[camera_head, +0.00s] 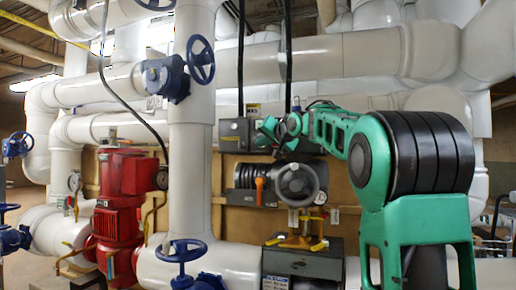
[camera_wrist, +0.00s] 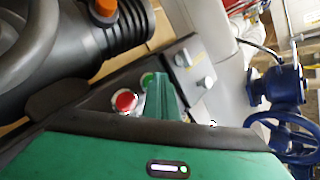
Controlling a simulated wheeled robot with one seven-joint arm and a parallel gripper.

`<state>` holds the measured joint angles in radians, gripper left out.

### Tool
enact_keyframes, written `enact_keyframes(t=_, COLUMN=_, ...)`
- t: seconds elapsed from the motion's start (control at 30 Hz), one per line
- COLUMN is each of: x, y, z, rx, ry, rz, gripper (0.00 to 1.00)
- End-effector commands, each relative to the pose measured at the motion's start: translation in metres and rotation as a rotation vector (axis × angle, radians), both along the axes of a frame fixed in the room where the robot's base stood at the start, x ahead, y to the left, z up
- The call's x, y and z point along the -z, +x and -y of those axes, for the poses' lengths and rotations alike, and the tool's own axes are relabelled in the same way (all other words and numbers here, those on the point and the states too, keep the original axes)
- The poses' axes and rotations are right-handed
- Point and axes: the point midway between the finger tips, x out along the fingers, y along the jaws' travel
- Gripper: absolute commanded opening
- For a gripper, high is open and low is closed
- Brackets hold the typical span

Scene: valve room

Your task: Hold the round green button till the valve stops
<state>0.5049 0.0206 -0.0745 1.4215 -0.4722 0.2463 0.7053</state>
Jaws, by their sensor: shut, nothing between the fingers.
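The round green button (camera_wrist: 147,79) shows in the wrist view beside a red button (camera_wrist: 125,101) on a dark control panel. My gripper (camera_wrist: 160,80) is shut and empty; its green fingers stand right by the green button and hide part of it. I cannot tell whether the fingertips touch it. In the head view my gripper (camera_head: 266,132) is at the right side of the grey control box (camera_head: 235,134), and the buttons are hidden there. The valve, a black ribbed unit with a grey handwheel (camera_head: 297,184) and an orange knob (camera_head: 260,184), sits just below.
Two grey switches (camera_wrist: 186,57) are on the panel close to my fingers. A thick white vertical pipe (camera_head: 191,180) with blue handwheels stands left of the box. A red pump (camera_head: 120,205) is farther left. A grey cabinet (camera_head: 303,263) stands below the valve.

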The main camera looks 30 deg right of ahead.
Motion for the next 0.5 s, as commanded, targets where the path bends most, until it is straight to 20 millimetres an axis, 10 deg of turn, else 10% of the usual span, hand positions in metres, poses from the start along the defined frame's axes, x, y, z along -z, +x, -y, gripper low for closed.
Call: enact_keyframes(t=0.5, x=0.0001, y=-0.0068, z=-0.0089, rx=0.000, ry=0.001, rz=0.000, gripper=0.00)
